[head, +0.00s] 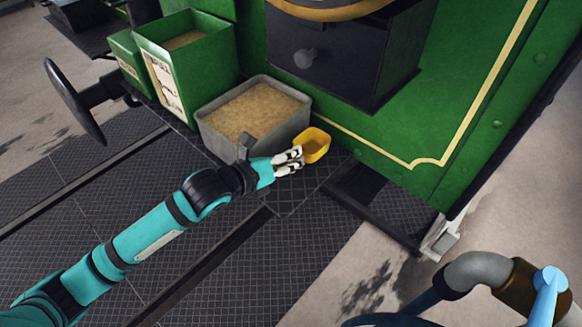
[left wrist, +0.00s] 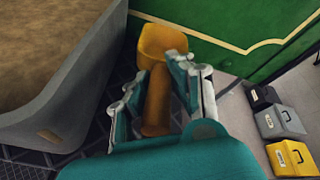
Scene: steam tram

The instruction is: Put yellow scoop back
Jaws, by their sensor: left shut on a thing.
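The yellow scoop (head: 315,146) is at the tip of my left gripper (head: 290,160), beside the right end of a grey bin. In the left wrist view my left gripper (left wrist: 160,95) is shut on the handle of the yellow scoop (left wrist: 160,42), whose cup points away from me. The grey bin (head: 211,136) holds sandy, grainy material and stands on the dark floor plates. It also shows at the left of the left wrist view (left wrist: 60,108), apart from the scoop. My right gripper is not in view.
Green boxes (head: 205,75) stand behind the bin, near a black handwheel (head: 75,101). The green tram wall (head: 440,100) rises behind the scoop. In the left wrist view, black, grey and yellow cases (left wrist: 290,158) lie at the lower right.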

